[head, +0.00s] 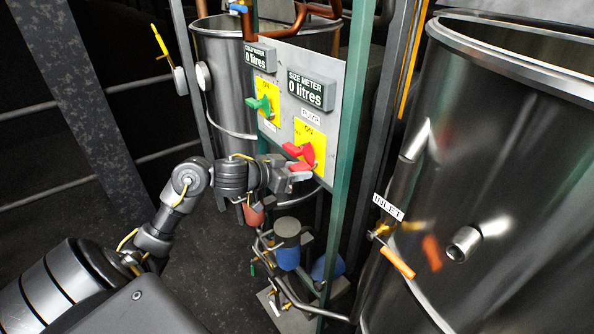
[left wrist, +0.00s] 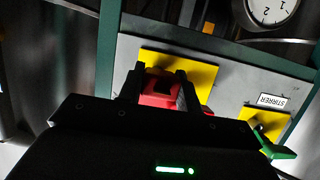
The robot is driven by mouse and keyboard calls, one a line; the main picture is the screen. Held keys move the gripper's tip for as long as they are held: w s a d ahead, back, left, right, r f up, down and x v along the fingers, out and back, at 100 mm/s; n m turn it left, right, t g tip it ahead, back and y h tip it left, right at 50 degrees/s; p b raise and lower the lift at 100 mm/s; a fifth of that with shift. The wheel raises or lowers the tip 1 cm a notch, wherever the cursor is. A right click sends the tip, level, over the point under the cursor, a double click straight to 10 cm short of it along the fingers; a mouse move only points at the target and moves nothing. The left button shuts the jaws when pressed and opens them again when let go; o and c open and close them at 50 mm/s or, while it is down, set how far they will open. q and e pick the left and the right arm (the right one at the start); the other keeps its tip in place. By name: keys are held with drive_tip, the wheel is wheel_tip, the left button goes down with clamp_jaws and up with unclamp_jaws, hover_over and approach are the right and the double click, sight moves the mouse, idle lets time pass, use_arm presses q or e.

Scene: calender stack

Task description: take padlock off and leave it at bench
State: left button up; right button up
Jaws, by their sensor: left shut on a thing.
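A red padlock (head: 300,167) is at the lower part of the yellow PUMP switch plate (head: 306,131) on the grey panel, just under the red switch handle (head: 300,150). My left gripper (head: 298,176) reaches in from the left and is shut on the padlock. In the left wrist view, the red body of the padlock (left wrist: 160,90) sits between the two dark fingers, in front of the yellow plate (left wrist: 185,68). The shackle is mostly hidden, so I cannot tell whether it is still through the switch. My right gripper is not in view. No bench can be made out.
A green-handled switch (head: 261,103) is on the panel at upper left. Green frame posts (head: 348,110) stand beside the panel. A large steel tank (head: 510,170) fills the right. Pipes and a blue-bodied pump (head: 287,245) lie below. Dark floor is open at lower left.

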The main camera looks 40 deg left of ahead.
use_arm(q)
drive_tip(key=shift+s+a, duration=0.1)
drive_tip(key=shift+s, duration=0.1)
drive_tip(key=shift+s+a, duration=0.1)
drive_tip(key=shift+s, duration=0.2)
drive_tip(key=shift+s+a+p, duration=0.25)
drive_tip(key=shift+s+p, duration=0.2)
drive_tip(key=shift+s, duration=0.45)
drive_tip(key=shift+s+a+p, duration=0.25)
drive_tip(key=shift+s+p, duration=0.15)
drive_tip(key=shift+s, duration=0.45)
drive_tip(key=s+d+f+m+g+h+b, duration=0.2)
drive_tip(key=d+f+m+h+b, duration=0.1)
drive_tip(key=d, duration=0.5)
drive_tip(key=s+d+f+m+g+h+b, duration=0.3)
drive_tip(key=d+f+m+h+b, duration=0.1)
drive_tip(key=d, duration=0.5)
drive_tip(key=shift+s+d+f, duration=0.2)
drive_tip(key=shift+s+f, duration=0.1)
drive_tip(key=shift+f, duration=0.6)
